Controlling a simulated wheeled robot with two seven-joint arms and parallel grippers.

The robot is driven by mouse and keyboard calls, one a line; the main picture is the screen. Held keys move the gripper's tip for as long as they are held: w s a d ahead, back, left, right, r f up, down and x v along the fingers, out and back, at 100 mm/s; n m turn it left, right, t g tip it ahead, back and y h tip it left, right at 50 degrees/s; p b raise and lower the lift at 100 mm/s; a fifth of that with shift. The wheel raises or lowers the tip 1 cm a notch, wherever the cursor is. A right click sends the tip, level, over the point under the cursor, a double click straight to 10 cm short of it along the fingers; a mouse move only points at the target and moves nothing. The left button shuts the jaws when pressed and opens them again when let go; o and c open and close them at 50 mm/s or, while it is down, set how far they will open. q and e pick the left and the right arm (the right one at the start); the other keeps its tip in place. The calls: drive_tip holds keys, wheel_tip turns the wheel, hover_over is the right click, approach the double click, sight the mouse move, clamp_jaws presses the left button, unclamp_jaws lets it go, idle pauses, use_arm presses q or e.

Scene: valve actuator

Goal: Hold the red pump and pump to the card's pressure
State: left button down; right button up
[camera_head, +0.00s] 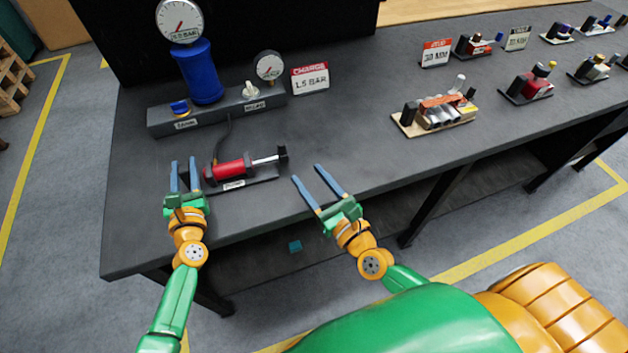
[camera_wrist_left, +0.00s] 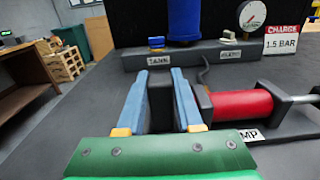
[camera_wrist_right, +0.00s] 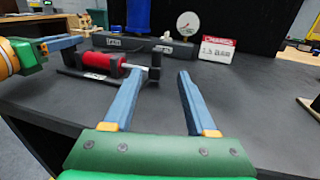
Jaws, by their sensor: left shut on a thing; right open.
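The red pump (camera_head: 233,169) lies on a dark base near the front left of the bench, its silver rod (camera_head: 264,160) and black handle (camera_head: 282,153) pointing right. My left gripper (camera_head: 183,170) is shut on the dark post (camera_wrist_left: 160,108) at the pump's left end. My right gripper (camera_head: 308,174) is open and empty, to the right of the handle, which shows beyond its left finger in the right wrist view (camera_wrist_right: 155,62). The charge card (camera_head: 310,78) reads 1.5 BAR. A round gauge (camera_head: 180,19) tops the blue tank (camera_head: 198,73); its needle reading is too small to tell.
A grey manifold (camera_head: 218,113) behind the pump carries a blue tank knob (camera_head: 180,107), a pale relief knob (camera_head: 251,90) and a small gauge (camera_head: 269,66). A hose joins it to the pump. Other fixtures (camera_head: 436,114) stand at the right. The bench between is clear.

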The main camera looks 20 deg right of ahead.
drive_tip(key=shift+v, duration=0.8)
drive_tip(key=shift+c, duration=0.9)
drive_tip(key=shift+w+a+r+n+g+y, duration=0.15)
drive_tip(key=shift+w+a+r+n+y, duration=0.1)
drive_tip(key=shift+w+r+n+y, duration=0.3)
drive_tip(key=shift+w+a+r+n+g+y, duration=0.15)
drive_tip(key=shift+w+a+r+n+y, duration=0.15)
drive_tip(key=shift+w, duration=0.4)
clamp_jaws()
drive_tip(key=w+r+n+g+y, duration=0.2)
drive_tip(key=w+r+n+g, duration=0.2)
drive_tip(key=w, duration=0.1)
drive_tip(key=g+h, duration=0.1)
drive_tip(key=g, duration=0.5)
approach(286, 152)
wheel_tip(286, 152, down, 4)
drive_tip(key=shift+a+r+n, duration=0.1)
drive_tip(key=shift+r+n, duration=0.15)
drive_tip(key=shift+h, duration=0.25)
drive_tip(key=shift+w+a, duration=1.4)
drive_tip(key=shift+w, duration=0.15)
